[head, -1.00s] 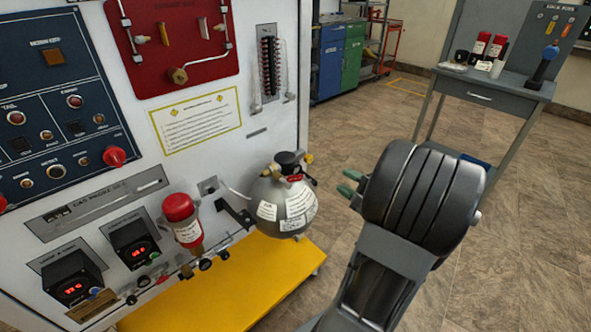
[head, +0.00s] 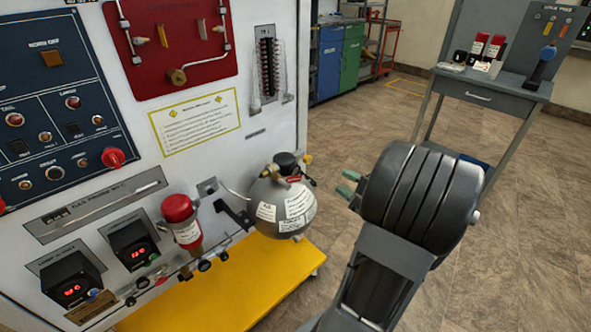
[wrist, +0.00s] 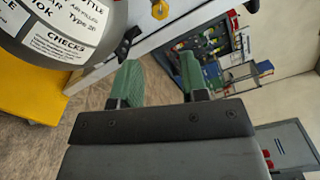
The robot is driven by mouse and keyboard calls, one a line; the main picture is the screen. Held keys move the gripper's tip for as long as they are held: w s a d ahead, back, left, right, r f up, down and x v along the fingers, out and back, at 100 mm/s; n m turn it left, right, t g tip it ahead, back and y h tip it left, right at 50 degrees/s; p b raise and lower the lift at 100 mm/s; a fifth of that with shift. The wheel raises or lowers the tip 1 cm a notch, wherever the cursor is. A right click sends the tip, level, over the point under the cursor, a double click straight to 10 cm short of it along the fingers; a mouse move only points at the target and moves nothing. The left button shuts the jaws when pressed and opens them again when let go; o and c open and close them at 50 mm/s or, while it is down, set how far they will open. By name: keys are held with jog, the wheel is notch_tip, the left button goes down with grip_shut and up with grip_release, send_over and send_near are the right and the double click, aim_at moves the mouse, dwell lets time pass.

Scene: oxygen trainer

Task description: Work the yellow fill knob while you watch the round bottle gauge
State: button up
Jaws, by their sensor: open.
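The round grey bottle (head: 268,218) with white labels sits beside the white cabinet, above a yellow platform. A small yellow knob (head: 307,159) shows at its top right, and a yellow knob also shows in the wrist view (wrist: 160,9) at the top edge. A dark round part (head: 287,163) tops the bottle; I cannot tell if it is the gauge, and no dial face is readable. My gripper (head: 347,184) is open and empty, to the right of the bottle and apart from it. Its green fingers (wrist: 158,62) point toward the knob in the wrist view.
The white cabinet (head: 195,151) fills the left, with a red cylinder (head: 181,221) on its front. The yellow platform (head: 250,275) juts out below the bottle. A grey table (head: 490,88) stands at back right. The floor between is clear.

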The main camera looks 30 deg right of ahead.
aim_at(309, 161)
jog(key=w+a+m+p, duration=0.1)
jog(key=w+m, duration=0.1)
jog(key=w, duration=0.2)
jog(key=w+m+p, duration=0.2)
jog(key=w, duration=0.3)
jog(key=w+a+m+p, duration=0.1)
jog(key=w+m+p, duration=0.1)
jog(key=w, duration=0.2)
jog(key=shift+w+a+r, duration=0.1)
jog(key=shift+w+a, duration=0.05)
jog(key=shift+a, duration=0.15)
jog(key=c, duration=0.6)
